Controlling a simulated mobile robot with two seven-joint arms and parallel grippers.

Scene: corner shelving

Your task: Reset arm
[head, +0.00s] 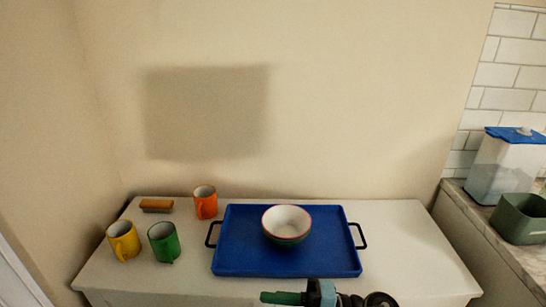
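A robot gripper, my right one (270,297), shows at the bottom edge of the head view, in front of the blue tray (235,262). Its arm comes in from the right and its greenish fingers point left. The fingers overlap in this view, so I cannot tell if they are open or shut. I see nothing hanging from them. My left gripper is not in view. A bowl (287,224) with a white inside and a dark outside stands upright on the tray.
On the white cabinet top (408,245), left of the tray, stand an orange mug (205,203), a green mug (163,243), a yellow mug (123,241) and a small wooden block (156,206). The right part is clear. A counter at far right holds a blue-lidded container (500,170) and a green bin (520,220).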

